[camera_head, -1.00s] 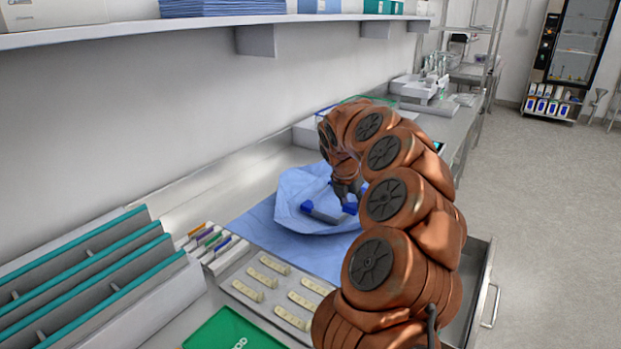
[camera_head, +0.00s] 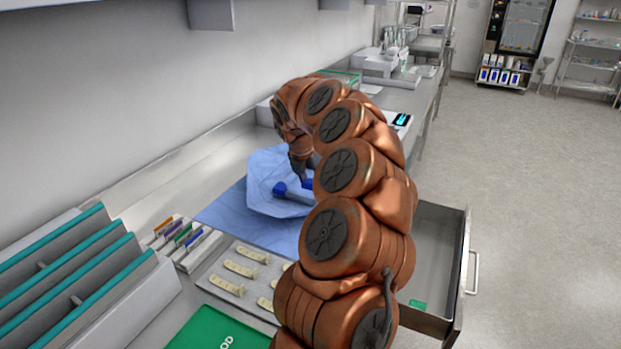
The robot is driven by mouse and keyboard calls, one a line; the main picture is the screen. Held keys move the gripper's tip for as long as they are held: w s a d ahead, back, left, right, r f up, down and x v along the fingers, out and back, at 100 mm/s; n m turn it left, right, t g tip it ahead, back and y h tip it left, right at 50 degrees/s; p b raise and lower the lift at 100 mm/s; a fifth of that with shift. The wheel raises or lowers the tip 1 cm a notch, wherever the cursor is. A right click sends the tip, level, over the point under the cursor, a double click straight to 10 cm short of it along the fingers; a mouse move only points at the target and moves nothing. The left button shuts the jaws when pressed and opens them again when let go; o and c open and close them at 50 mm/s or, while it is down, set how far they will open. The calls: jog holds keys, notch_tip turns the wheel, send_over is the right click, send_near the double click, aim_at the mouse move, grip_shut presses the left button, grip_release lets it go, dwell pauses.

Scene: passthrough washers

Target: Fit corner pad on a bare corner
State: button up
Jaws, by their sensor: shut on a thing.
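A grey piece (camera_head: 295,196) with a blue corner pad (camera_head: 280,189) on its left end lies on crumpled light-blue wrap (camera_head: 262,180). My gripper (camera_head: 303,178) points down at the piece's far right side. It is shut on a second blue corner pad (camera_head: 307,184), at or just above the piece. The picture is too small to tell whether this pad is seated on a corner. My arm hides the right part of the piece and its other corners.
A tray (camera_head: 213,268) with several cream pieces stands nearer, beside a green sheet (camera_head: 220,332). Grey racks with teal edges (camera_head: 75,262) and colour-tabbed holders (camera_head: 183,238) are at left. An open drawer (camera_head: 437,262) juts out at right. Bench space left of the wrap is clear.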

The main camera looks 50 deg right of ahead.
aim_at(311, 204)
jog(key=shift+f+b, duration=1.3)
jog(key=shift+f, duration=1.15)
jog(key=o, duration=0.9)
jog(key=shift+c, duration=0.2)
jog(key=v, duration=1.2)
jog(key=shift+a, duration=0.1)
